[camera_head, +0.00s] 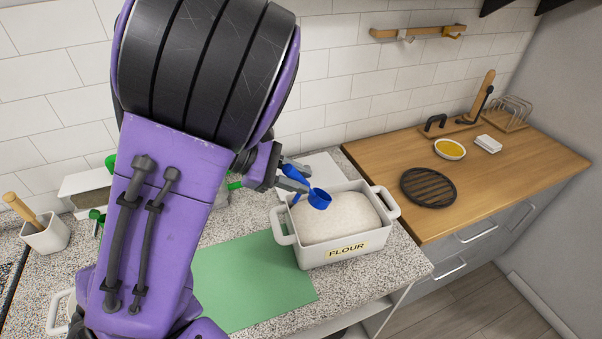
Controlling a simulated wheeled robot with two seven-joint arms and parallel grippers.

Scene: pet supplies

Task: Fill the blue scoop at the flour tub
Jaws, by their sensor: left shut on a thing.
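The flour tub (343,252) is a white rectangular container with side handles and a FLOUR label, heaped with white flour (345,218). It stands on the speckled counter. The blue scoop (319,199) is at the tub's back left, over the flour; I cannot tell whether it touches the flour or holds any. My left gripper (291,181) is shut on the blue scoop's handle, near the tub's back left corner. My large purple and black left arm hides much of the counter's left side. My right gripper does not show.
A green mat (250,280) lies left of the tub. A white utensil pot (45,233) stands at far left. Right, a wooden counter (500,185) holds a black round trivet (428,187), a yellow-filled bowl (449,149) and a rack (512,111). A wooden rail (418,31) hangs on the tiled wall.

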